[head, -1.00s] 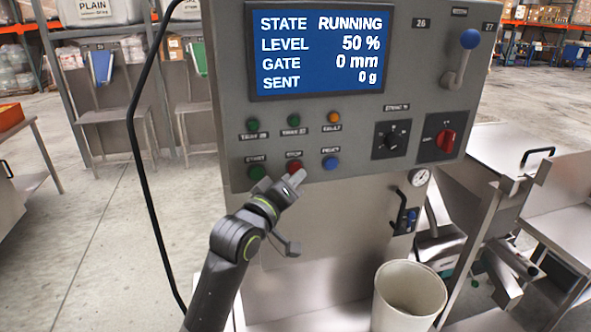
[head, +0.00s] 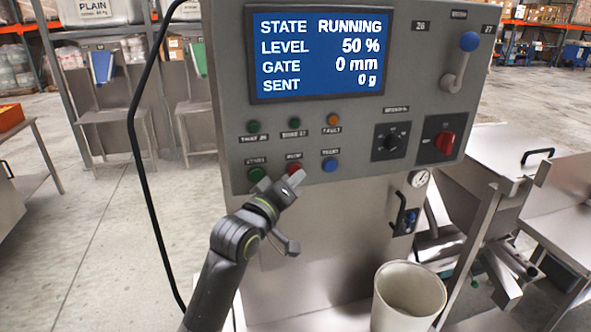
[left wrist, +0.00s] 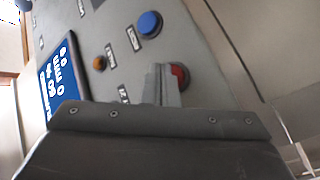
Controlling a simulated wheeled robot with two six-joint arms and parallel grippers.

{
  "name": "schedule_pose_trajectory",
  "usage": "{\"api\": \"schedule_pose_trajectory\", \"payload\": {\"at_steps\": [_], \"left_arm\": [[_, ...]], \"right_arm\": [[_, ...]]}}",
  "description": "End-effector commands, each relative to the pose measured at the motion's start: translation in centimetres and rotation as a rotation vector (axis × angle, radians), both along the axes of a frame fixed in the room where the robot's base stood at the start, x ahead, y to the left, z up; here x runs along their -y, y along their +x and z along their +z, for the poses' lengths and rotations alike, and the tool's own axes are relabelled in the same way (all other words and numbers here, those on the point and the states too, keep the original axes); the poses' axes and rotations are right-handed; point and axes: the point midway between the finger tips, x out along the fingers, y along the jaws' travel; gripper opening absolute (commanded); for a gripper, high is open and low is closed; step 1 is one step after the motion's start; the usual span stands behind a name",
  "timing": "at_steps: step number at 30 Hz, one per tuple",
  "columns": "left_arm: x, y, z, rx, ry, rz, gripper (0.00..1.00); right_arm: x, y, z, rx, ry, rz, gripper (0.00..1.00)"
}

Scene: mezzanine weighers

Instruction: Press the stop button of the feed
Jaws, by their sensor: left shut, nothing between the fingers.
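The grey control panel (head: 290,125) carries a lower row of buttons: green, red and blue. The red stop button (head: 295,169) is partly covered by my left gripper (head: 297,177) in the head view. The red button also shows in the left wrist view (left wrist: 180,74), right beside the shut fingertips (left wrist: 166,84). The fingers are shut and empty, with tips at or very near the button; I cannot tell whether they touch. The screen (head: 320,52) reads STATE RUNNING, LEVEL 50 %, GATE 0 mm, SENT 0 g. My right gripper is not in view.
Beside the red button are a green button (head: 257,174) and a blue button (head: 330,165). A pale bucket (head: 409,290) stands below. A black cable (head: 146,180) hangs at left.

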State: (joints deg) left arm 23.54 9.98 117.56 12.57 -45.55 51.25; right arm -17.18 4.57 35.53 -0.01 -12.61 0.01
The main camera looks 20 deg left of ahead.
Motion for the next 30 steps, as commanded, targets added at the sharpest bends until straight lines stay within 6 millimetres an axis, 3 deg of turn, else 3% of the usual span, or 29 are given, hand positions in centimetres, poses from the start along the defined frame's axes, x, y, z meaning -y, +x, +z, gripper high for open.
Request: {"api": "schedule_pose_trajectory", "payload": {"at_steps": [30], "left_arm": [[-0.51,0.74,0.02,-0.001,0.0,-0.001,0.0]], "right_arm": [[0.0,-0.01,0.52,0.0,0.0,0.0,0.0]]}}
